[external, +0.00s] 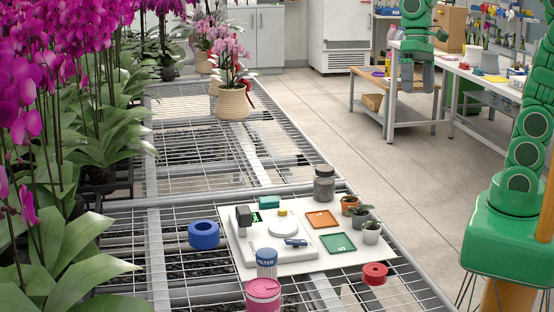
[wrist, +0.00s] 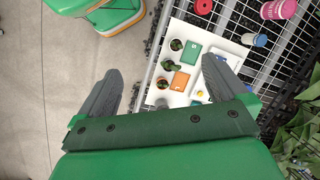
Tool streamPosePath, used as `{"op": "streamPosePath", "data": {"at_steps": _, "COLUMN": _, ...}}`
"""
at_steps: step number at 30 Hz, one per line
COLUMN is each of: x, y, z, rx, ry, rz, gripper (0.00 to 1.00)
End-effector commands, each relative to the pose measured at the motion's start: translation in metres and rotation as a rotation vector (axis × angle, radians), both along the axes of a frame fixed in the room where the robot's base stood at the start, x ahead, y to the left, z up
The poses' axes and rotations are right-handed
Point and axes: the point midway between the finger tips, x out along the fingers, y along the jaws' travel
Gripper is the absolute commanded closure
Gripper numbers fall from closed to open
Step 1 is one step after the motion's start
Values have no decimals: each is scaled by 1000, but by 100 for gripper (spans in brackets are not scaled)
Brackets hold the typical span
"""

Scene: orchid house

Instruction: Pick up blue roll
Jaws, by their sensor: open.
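The blue roll (external: 204,234) lies on the wire-mesh bench in the external view, just left of the white board (external: 240,268). My gripper (external: 417,80) is high at the upper right of the external view, well away from the roll. In the wrist view my gripper (wrist: 160,70) has its two grey fingers wide apart with nothing between them. The fingers point toward the board's edge.
A blue-capped filter bottle (external: 267,262), pink tin (external: 263,296) and red roll (external: 374,273) are nearby. Orchids (external: 60,180) line the left side.

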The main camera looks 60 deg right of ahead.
Motion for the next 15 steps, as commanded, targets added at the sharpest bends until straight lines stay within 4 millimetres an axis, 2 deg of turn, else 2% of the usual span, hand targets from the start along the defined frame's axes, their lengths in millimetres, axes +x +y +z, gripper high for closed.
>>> {"op": "streamPosePath", "data": {"at_steps": 1, "x": 13, "y": 7, "z": 2, "rx": 15, "ry": 6, "rz": -20, "gripper": 0}}
{"op": "streamPosePath", "data": {"at_steps": 15, "x": 118, "y": 70, "z": 23, "rx": 172, "ry": 83, "rz": -232, "gripper": 0}}
